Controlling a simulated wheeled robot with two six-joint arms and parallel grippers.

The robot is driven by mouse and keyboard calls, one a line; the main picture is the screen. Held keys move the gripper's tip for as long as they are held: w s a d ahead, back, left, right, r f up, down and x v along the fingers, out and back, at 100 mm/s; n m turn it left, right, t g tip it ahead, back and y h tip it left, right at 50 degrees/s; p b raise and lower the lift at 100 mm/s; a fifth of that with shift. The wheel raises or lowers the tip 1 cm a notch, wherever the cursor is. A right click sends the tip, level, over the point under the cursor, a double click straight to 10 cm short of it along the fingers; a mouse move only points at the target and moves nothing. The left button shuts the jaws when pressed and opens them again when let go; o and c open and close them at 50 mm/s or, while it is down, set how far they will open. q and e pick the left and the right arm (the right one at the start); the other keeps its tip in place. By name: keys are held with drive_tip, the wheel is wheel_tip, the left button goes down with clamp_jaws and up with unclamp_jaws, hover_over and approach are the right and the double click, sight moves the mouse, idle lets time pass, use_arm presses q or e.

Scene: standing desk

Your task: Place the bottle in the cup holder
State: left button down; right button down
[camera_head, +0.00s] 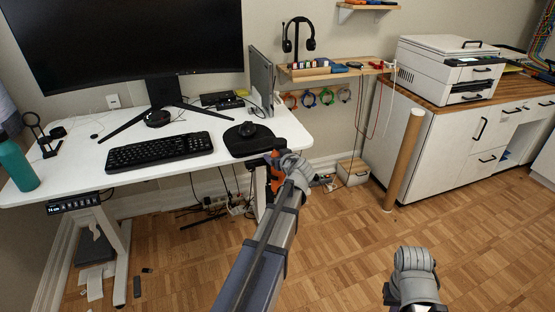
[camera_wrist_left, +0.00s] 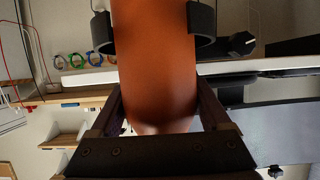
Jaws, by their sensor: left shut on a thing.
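An orange bottle (camera_wrist_left: 155,65) fills the middle of the left wrist view, which looks upside down. My left gripper (camera_wrist_left: 158,105) is shut on it, a finger on each side. Black curved arms of the cup holder (camera_wrist_left: 103,32) show on both sides of the bottle, beside the desk edge. The bottle's far end runs out of that view, so I cannot tell how deep it sits. In the head view only a bit of orange (camera_head: 275,172) shows at the desk's right edge, mostly hidden by my left wrist.
The white desk (camera_head: 80,172) carries a keyboard (camera_head: 160,151), a mouse pad (camera_head: 247,143), a monitor (camera_head: 130,45) and a teal bottle (camera_head: 15,163) at far left. A wooden post (camera_head: 403,160) stands before the cabinet.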

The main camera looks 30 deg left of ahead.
use_arm(q)
unclamp_jaws()
drive_tip(key=p+v, duration=0.4)
drive_tip(key=v, duration=0.8)
drive_tip(key=shift+p, duration=0.3)
